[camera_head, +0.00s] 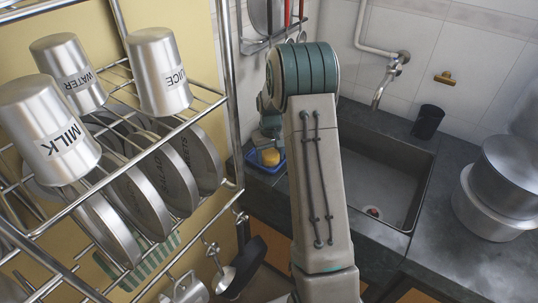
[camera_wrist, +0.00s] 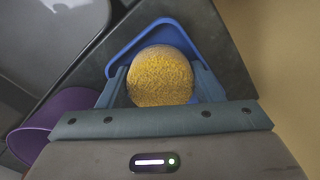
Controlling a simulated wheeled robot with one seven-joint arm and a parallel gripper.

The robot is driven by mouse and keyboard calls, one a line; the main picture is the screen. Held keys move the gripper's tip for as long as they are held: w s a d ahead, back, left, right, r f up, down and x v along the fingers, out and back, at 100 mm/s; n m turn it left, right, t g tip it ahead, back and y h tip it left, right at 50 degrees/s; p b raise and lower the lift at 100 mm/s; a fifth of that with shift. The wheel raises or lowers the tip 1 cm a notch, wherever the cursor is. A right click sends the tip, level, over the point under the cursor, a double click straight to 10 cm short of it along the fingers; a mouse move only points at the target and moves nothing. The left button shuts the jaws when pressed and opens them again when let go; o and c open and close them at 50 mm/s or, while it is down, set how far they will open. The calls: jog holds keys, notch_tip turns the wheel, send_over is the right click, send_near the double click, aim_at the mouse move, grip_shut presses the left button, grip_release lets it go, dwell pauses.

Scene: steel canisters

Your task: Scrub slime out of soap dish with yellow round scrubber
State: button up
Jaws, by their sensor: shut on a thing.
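The yellow round scrubber (camera_wrist: 160,76) is between the two fingers of my gripper (camera_wrist: 160,88) in the wrist view, and the fingers are shut on it. The blue soap dish (camera_wrist: 118,60) shows around and behind the scrubber, with a corner-like, angled rim. In the head view the scrubber (camera_head: 269,157) appears at or over the blue dish (camera_head: 251,160) on the counter corner, below my gripper (camera_head: 269,146). The scrubber hides most of the dish floor. I cannot see any slime, nor tell whether the scrubber touches the dish.
The sink (camera_head: 385,180) is right of my arm, under a tap (camera_head: 385,82), with a dark cup (camera_head: 428,121) behind it. A wire rack with steel canisters (camera_head: 160,72) and plates stands left. Large pots (camera_head: 495,205) stand right. A purple container (camera_wrist: 62,115) is beside my gripper.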

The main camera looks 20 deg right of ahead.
jog(key=shift+d+r+p, duration=0.1)
jog(key=shift+r+p, duration=1.65)
jog(key=shift+r, duration=1.1)
jog(key=shift+r+p, duration=0.85)
jog(key=shift+r, duration=0.65)
